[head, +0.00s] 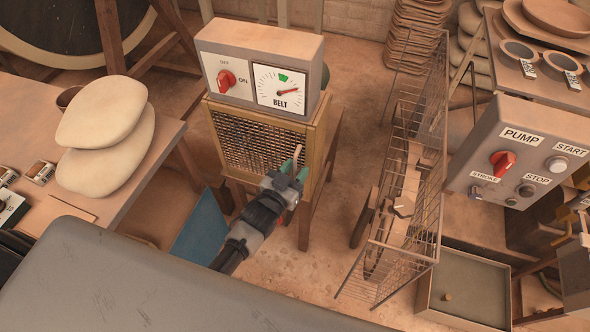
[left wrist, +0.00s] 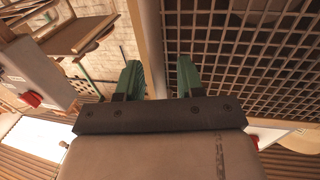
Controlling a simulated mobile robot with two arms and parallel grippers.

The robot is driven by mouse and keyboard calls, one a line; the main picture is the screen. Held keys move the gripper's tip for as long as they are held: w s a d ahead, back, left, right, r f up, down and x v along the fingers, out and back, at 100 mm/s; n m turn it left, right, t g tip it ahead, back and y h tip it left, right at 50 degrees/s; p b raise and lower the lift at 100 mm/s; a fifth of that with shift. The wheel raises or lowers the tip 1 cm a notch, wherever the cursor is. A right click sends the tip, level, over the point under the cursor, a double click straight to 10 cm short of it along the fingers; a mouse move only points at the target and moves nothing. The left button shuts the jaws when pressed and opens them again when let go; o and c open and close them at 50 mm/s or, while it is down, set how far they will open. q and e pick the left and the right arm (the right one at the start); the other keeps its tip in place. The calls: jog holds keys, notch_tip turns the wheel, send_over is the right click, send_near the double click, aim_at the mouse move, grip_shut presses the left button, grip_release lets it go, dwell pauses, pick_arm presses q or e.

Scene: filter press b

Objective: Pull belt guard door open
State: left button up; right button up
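The belt guard door (head: 252,143) is a mesh panel in a yellow frame on the stand below the BELT box. It looks closed. Its mesh also fills the right of the left wrist view (left wrist: 245,50). My left gripper (head: 294,169) is at the door's right edge, by a small pale upright piece (head: 297,153) that may be its handle. In the left wrist view the green fingers (left wrist: 160,78) stand apart, with the pale frame edge (left wrist: 150,45) seen between them. Contact cannot be told. My right gripper is not in view.
The BELT box (head: 260,70) has a red switch and a dial. A wire cage (head: 415,170) stands right of the door, with bare floor (head: 335,215) between. The PUMP panel (head: 520,155) is farther right. A table with sacks (head: 105,150) stands left.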

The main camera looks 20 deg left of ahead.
pick_arm(q)
grip_shut()
jog(key=shift+s, duration=0.1)
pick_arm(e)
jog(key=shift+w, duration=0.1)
